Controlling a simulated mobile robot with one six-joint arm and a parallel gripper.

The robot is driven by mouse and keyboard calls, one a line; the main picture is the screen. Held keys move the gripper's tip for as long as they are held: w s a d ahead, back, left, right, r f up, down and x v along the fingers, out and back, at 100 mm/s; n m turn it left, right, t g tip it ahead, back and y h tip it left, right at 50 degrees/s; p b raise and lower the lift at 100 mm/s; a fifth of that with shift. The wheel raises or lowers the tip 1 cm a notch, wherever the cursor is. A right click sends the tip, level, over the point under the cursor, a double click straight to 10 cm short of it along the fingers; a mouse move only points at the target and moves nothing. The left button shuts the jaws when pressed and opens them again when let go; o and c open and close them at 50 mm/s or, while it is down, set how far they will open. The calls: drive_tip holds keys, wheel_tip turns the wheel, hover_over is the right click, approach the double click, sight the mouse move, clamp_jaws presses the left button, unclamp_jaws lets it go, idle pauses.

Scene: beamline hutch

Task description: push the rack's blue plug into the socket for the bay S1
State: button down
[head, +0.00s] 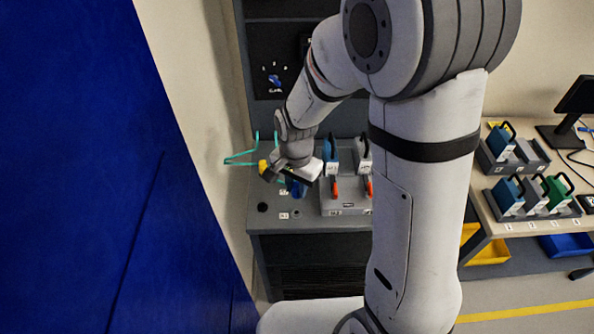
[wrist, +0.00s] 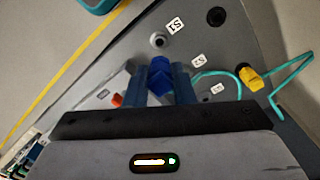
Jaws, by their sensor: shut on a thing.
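My gripper (wrist: 161,82) is shut on the blue plug (wrist: 160,74), which sits between its two fingers in the wrist view. The plug's front end points toward a small round grey socket (wrist: 157,41) beside the S1 label (wrist: 175,24). A gap of grey panel shows between plug and socket, so they look apart. The height of the plug above the panel is hard to tell. In the head view the blue plug (head: 297,188) shows just below my gripper, over the rack's grey top (head: 310,222). The S2 label (wrist: 199,61) is to the right of the plug.
A yellow plug (wrist: 251,78) with a teal cable (wrist: 289,73) is close on the right in the wrist view. A black round knob (wrist: 216,16) is beyond S1. Blue and white handled modules (head: 331,157) stand right of my gripper. A blue wall (head: 90,170) is on the left.

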drive_tip(key=shift+f+b, duration=2.25)
drive_tip(key=shift+f, duration=1.15)
drive_tip(key=shift+s, duration=0.15)
drive_tip(key=shift+f+b, duration=0.55)
drive_tip(key=shift+f, duration=0.05)
drive_tip(key=shift+r, duration=0.1)
drive_tip(key=c, duration=1.1)
unclamp_jaws()
drive_tip(key=shift+c, duration=0.2)
